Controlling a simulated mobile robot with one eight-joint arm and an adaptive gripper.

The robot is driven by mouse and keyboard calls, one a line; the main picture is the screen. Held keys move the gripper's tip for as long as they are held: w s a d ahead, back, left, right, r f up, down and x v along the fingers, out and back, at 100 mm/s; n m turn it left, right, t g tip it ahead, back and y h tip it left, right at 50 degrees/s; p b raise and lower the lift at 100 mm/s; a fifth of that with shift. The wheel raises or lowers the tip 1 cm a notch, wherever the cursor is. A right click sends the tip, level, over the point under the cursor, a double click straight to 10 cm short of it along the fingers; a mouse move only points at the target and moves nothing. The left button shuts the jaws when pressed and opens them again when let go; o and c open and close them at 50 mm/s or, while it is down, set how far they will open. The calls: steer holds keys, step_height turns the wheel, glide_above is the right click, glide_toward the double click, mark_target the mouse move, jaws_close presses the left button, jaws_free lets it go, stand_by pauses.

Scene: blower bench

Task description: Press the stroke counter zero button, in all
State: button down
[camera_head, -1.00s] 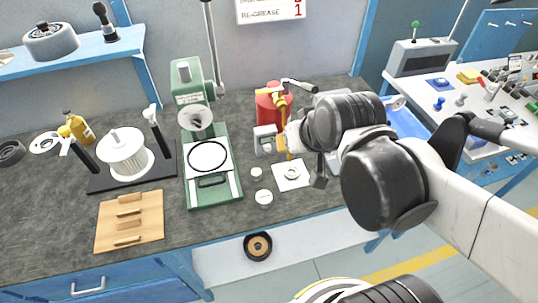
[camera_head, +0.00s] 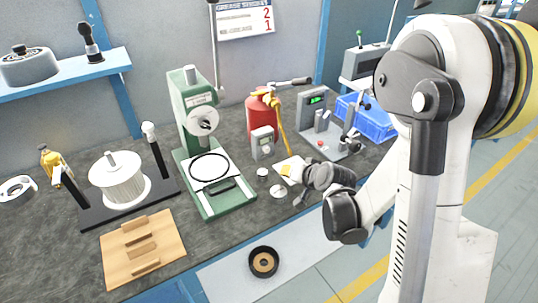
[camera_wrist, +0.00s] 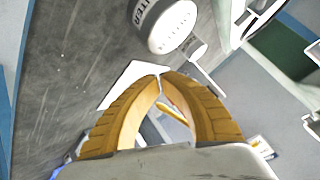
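A small grey box with a display (camera_head: 263,141), perhaps the stroke counter, stands upright on the bench in front of the red canister (camera_head: 262,115) with its yellow lever. Its zero button is too small to make out. My gripper (camera_head: 287,170) is to the right of and nearer than this box, over a white sheet (camera_head: 297,162). In the wrist view my gripper's two yellow fingers (camera_wrist: 161,72) meet at their tips, with nothing seen between the tips. A white lettered cylinder (camera_wrist: 165,22) is beyond the fingertips in the wrist view.
A green press (camera_head: 205,150) stands left of the box, with small white pieces (camera_head: 278,191) in front. A grey fixture with a green display (camera_head: 316,99) and red button stands right, before a blue crate (camera_head: 368,118). A wooden tray (camera_head: 142,250) lies front left.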

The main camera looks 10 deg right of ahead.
mark_target(274, 166)
steer(key=shift+d+f, duration=0.1)
steer(key=shift+f, duration=0.3)
steer(key=shift+w+a, duration=0.45)
steer(key=shift+w, duration=0.95)
steer(key=shift+w+a, duration=0.45)
steer(key=shift+w, duration=0.95)
steer(key=shift+w+a, duration=0.45)
steer(key=shift+w, duration=0.95)
steer(key=shift+w, duration=0.1)
steer(key=shift+w+a, duration=0.1)
steer(key=shift+w, duration=0.2)
steer(key=shift+w+a, duration=0.1)
steer(key=shift+w, duration=0.25)
steer(key=shift+s, duration=0.1)
steer(key=shift+s+d, duration=0.25)
steer(key=shift+s, duration=0.45)
